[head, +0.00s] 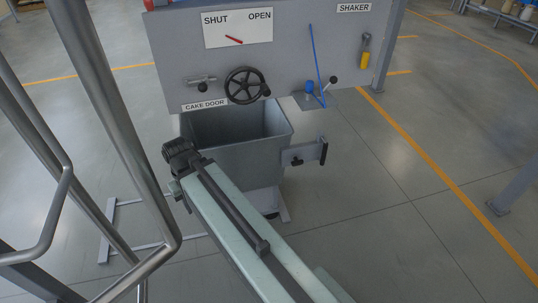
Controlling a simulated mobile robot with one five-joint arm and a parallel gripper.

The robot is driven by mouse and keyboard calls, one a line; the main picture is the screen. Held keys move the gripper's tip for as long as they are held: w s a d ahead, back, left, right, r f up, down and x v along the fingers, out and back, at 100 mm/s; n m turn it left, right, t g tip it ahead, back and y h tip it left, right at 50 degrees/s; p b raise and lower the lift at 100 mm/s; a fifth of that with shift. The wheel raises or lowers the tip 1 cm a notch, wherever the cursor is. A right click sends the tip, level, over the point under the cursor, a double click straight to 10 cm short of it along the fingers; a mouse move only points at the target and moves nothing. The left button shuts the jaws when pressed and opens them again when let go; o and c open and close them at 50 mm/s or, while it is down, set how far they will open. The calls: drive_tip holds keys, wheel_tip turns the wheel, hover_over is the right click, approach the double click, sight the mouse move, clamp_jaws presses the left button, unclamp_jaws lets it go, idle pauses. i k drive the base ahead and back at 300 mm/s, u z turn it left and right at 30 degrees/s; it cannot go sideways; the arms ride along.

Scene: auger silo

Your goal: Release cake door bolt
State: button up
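The cake door bolt (202,81) is a short metal slide bolt with a dark knob, mounted on the grey panel left of the black handwheel (246,85). The CAKE DOOR label (205,105) sits just below it. I cannot tell whether the bolt is drawn or engaged. A long pale green beam, seemingly my arm, runs up from the bottom right and ends in a dark joint below the label, apart from the bolt. I make out no gripper fingers in this view.
An open grey chute (240,154) stands under the panel, with a bracket and latch (305,153) on its right. A SHUT/OPEN plate (238,28) has a red pointer. A blue lever (317,58) stands at right. Metal railings (112,120) fill the left.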

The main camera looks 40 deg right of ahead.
sight(203, 86)
drive_tip(key=k, duration=1)
drive_tip(key=u, duration=1.85)
drive_tip(key=k, duration=0.55)
drive_tip(key=z, duration=0.85)
drive_tip(key=i, duration=0.5)
drive_tip(key=u, duration=0.05)
